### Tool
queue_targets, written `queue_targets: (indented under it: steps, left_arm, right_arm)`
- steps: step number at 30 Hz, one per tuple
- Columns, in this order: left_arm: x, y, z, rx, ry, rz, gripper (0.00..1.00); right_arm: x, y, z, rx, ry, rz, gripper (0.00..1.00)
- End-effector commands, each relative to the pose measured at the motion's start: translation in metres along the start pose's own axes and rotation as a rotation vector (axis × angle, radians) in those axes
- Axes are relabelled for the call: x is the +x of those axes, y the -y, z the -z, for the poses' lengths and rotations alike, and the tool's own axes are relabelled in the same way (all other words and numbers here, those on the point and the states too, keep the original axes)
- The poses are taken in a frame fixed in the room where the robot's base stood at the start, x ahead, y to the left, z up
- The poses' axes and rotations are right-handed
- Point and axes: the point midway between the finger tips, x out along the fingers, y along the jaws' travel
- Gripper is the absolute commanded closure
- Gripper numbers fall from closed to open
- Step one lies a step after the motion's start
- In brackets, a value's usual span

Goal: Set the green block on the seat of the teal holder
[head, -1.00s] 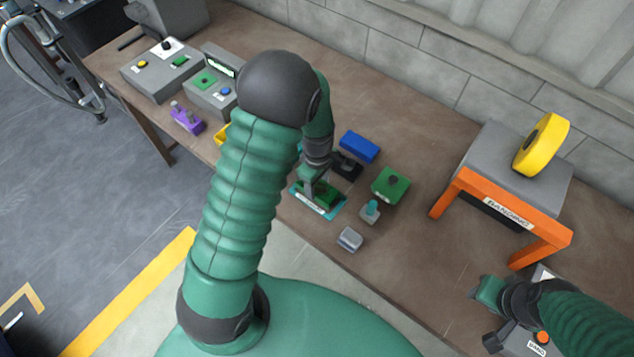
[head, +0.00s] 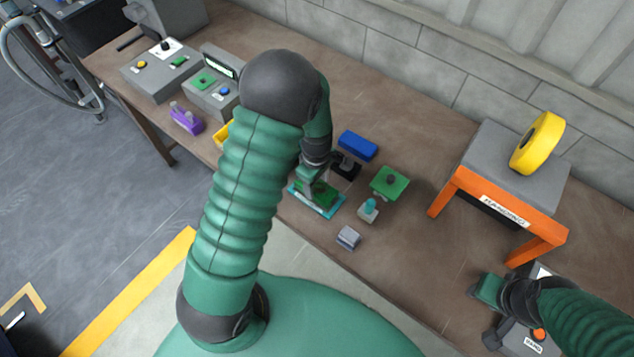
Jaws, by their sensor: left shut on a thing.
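The teal holder (head: 325,213) is a low, flat piece on the brown workbench, just right of my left arm. My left gripper (head: 314,183) is over it, pointing down, and is shut on the green block (head: 319,194). The block is at or just above the holder's seat; I cannot tell whether it touches. My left wrist and fingers hide part of both. My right gripper (head: 486,310) is low at the right, over a grey box; its finger opening is not clear.
Close to the holder are a black part (head: 346,165), a blue block (head: 358,145), another green piece with a dark knob (head: 390,182), a teal-topped grey piece (head: 368,210) and a grey block (head: 348,237). An orange-legged stand (head: 480,196) holds a yellow disc (head: 537,143).

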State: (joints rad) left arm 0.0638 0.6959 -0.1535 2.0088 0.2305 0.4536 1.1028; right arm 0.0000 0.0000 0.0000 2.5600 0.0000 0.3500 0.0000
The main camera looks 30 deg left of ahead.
Motion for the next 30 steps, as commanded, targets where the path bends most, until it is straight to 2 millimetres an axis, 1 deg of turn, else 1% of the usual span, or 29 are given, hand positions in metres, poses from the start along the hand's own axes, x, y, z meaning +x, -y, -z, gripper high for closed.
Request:
queue_targets:
  steps: [25,26,30]
  left_arm:
    - [0.022,-0.001,0.0,0.0,-0.001,-0.002,1.0]
    - [0.021,-0.001,0.0,0.0,-0.001,-0.002,0.48]
    - [0.021,-0.001,0.0,0.001,0.0,-0.001,0.29]
  right_arm:
    - [0.014,0.0,-0.003,0.0,0.0,0.0,0.64]
    - [0.013,0.0,-0.003,0.0,0.0,0.0,0.64]
    - [0.013,0.0,-0.003,0.0,0.0,0.0,0.64]
